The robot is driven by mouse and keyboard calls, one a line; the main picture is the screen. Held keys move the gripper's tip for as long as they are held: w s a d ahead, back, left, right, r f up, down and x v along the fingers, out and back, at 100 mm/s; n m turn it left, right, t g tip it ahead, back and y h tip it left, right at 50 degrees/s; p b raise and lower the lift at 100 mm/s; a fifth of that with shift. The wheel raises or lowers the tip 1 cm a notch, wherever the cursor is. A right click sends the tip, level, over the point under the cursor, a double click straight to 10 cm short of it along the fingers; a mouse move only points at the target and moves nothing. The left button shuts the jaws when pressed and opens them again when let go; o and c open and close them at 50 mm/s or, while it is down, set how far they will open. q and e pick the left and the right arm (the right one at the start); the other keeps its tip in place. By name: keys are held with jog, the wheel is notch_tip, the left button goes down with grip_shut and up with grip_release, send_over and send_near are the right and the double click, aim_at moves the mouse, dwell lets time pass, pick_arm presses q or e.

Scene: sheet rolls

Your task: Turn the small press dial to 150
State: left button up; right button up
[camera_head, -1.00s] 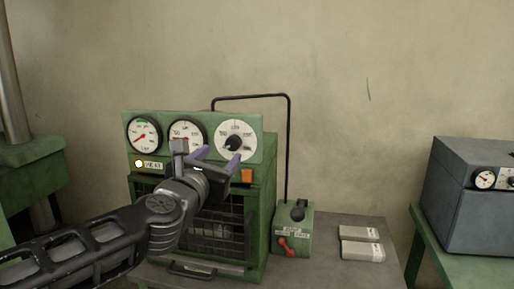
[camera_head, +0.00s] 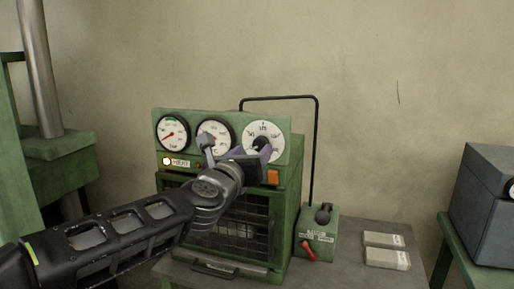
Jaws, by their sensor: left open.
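The small press (camera_head: 290,190) is a green box with a barred front, standing on a grey table. Its white dial (camera_head: 265,128) is at the right of the top panel, with a black knob partly hidden behind my gripper. The figures on the dial are too small to read surely, and so is the pointer's setting. My left gripper (camera_head: 254,151) is open, its purple-padded fingers at the lower part of the dial, close to the knob. I cannot tell whether they touch it. My right gripper is not in view.
Two round gauges (camera_head: 171,133) sit left of the dial, above a lit lamp (camera_head: 166,161). A green box with a red lever (camera_head: 308,250) and two pale blocks (camera_head: 385,250) are to the right.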

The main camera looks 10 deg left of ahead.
aim_at(259, 145)
pick_arm(q)
jog(key=w, duration=0.4)
jog(key=shift+w+d, duration=0.1)
jog(key=shift+d, duration=0.05)
jog(key=shift+c, duration=0.6)
grip_shut()
